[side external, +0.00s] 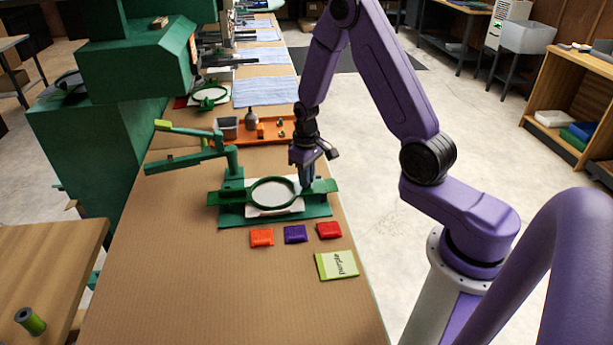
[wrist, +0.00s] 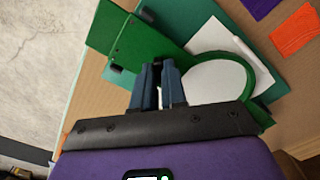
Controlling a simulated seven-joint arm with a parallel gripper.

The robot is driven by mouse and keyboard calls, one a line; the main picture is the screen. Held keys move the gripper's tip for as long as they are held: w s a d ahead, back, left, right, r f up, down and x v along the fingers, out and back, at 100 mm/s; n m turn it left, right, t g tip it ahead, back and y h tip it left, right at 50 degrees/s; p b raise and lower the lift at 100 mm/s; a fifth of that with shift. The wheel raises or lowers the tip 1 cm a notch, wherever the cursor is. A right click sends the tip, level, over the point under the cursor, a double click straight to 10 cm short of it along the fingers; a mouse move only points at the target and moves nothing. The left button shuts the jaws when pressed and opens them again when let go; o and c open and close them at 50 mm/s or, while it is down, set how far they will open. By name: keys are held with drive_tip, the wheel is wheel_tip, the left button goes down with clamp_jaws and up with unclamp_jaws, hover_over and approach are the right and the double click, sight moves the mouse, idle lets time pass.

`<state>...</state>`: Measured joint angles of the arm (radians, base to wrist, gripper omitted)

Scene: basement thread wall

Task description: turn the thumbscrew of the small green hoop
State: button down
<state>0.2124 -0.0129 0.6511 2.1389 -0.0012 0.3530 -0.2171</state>
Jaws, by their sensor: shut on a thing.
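The small green hoop (side external: 254,201) lies flat around white cloth (side external: 272,191) on a green fixture (side external: 231,215) on the table. In the wrist view the hoop (wrist: 247,76) curves to the right of my fingers, with the white cloth (wrist: 210,82) inside it. My gripper (side external: 307,188) points down at the hoop's right side. In the wrist view its two blue-grey fingers (wrist: 158,66) are close together at the hoop's edge by a green plate (wrist: 135,45). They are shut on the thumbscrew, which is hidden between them.
Orange (side external: 262,238), purple (side external: 295,234) and red (side external: 329,230) packets and a light green card (side external: 337,265) lie in front of the fixture. A green swing arm (side external: 190,160) stands at its left. An orange tray (side external: 267,138) with small items lies behind. The near tabletop is clear.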

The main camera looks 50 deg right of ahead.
drive_tip(key=shift+n, duration=1.2)
drive_tip(key=shift+w, duration=0.1)
drive_tip(key=c, duration=1.2)
unclamp_jaws()
drive_tip(key=shift+o, duration=0.2)
drive_tip(key=shift+r, duration=0.1)
wheel_tip(320, 180, up, 17)
drive_tip(key=shift+r, duration=0.15)
drive_tip(key=shift+a, duration=0.15)
